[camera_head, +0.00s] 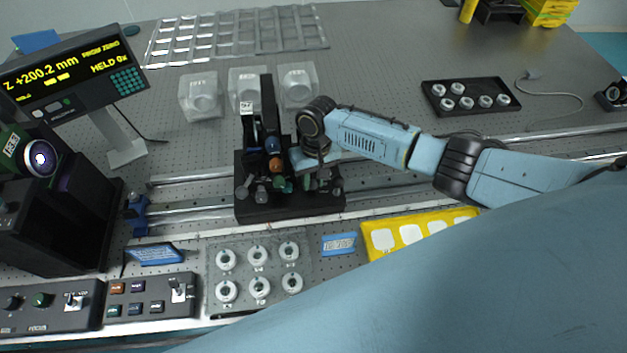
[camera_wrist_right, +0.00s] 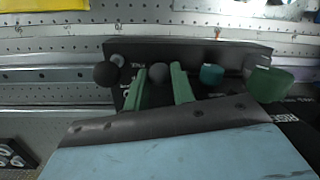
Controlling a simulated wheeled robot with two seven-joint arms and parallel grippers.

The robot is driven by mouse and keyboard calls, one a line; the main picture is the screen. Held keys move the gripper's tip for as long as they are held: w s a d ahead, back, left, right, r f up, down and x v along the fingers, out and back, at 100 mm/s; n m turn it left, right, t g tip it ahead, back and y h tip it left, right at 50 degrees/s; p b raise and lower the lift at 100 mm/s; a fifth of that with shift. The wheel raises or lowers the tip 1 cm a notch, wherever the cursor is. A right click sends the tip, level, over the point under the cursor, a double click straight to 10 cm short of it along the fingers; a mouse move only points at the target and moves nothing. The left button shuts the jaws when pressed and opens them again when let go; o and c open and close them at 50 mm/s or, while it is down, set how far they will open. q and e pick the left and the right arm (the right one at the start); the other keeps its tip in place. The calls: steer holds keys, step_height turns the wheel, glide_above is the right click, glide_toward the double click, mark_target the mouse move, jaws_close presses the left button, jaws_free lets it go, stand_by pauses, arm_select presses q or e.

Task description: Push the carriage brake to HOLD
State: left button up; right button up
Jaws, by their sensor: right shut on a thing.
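The black carriage (camera_head: 252,212) sits across the rails in the middle of the head view, with several coloured knobs on it. My right gripper (camera_head: 318,178) is at its right side, and its tips are hard to make out there. In the right wrist view its two green fingers (camera_wrist_right: 159,88) stand on either side of a dark grey ball knob (camera_wrist_right: 158,71) and are shut on it. A black ball knob (camera_wrist_right: 106,74) is to the left, with a teal knob (camera_wrist_right: 211,74) and a large green knob (camera_wrist_right: 268,84) to the right. I cannot read a HOLD mark. My left gripper is out of view.
A display (camera_head: 70,75) reads Z +200.2 mm. Clear boxed parts (camera_head: 200,97) stand behind the carriage. A plate of white rings (camera_head: 259,270), a blue label (camera_head: 339,244) and a yellow tray (camera_head: 385,240) lie in front. The rails (camera_head: 190,177) are clear to the left.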

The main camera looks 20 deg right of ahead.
steer(key=shift+w+g+b, duration=0.55)
steer(key=shift+g+b, duration=0.05)
steer(key=shift+b, duration=0.05)
steer(key=g+b, duration=0.1)
steer(key=b, duration=0.2)
steer(key=w+g+y+b, duration=0.1)
steer(key=b, duration=0.2)
steer(key=w+g+b, duration=0.1)
steer(key=b, duration=0.1)
steer(key=shift+d+f+g+b, duration=0.1)
steer(key=shift+d+g+b, duration=0.2)
steer(key=shift+d+b, duration=0.1)
steer(key=shift+w+d+g+y+b, duration=0.1)
steer(key=shift+w+g+y+b, duration=0.25)
steer(key=shift+b, duration=0.7)
steer(key=shift+s, duration=0.1)
steer(key=o, duration=1)
steer(key=shift+r, duration=0.2)
